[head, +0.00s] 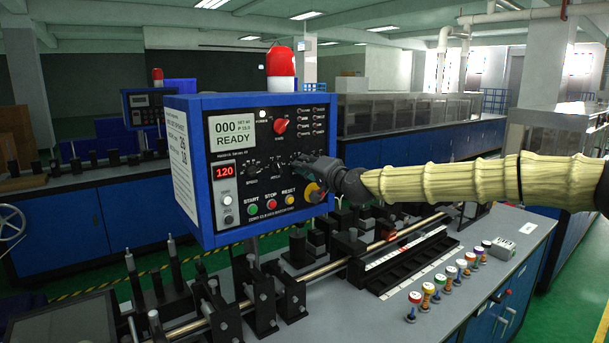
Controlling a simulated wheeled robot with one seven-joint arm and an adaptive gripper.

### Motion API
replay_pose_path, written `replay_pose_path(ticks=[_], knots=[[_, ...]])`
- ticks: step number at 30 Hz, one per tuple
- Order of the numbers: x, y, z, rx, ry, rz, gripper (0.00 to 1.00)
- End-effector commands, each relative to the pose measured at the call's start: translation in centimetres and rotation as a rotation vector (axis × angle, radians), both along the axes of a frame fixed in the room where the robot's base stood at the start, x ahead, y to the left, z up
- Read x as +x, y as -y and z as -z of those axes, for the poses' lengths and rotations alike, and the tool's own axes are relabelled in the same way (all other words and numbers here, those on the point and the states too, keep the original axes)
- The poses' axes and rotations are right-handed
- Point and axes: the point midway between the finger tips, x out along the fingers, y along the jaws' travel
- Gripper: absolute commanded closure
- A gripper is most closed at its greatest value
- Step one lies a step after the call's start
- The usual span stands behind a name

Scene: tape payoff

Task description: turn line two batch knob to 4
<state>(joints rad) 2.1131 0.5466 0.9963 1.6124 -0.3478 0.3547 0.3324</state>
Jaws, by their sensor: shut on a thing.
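A blue-framed control panel (262,215) faces me near the middle of the head view. It has a row of black knobs with white dial marks; one sits at the left (250,170) and one in the middle (276,161). My gripper (300,165) reaches in from the right and is shut at the right end of this row. It covers the knob there, so I cannot read that knob's label or setting. The panel's display (232,138) reads 000 and READY, and a red readout (224,171) shows 120.
START, STOP and RESET buttons (270,206) line the panel's lower part. A second panel (143,107) stands behind left. Several coloured-top pieces (440,285) stand on the grey bench.

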Motion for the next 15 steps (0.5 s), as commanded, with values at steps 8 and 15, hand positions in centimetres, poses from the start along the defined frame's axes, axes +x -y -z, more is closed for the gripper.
replay_pose_path(ticks=[8, 15], knots=[[-0.03, 0.02, 0.63, -0.214, 0.154, 0.001, 1.0], [0.01, 0.03, 0.54, -0.398, 0.288, 0.001, 1.0]])
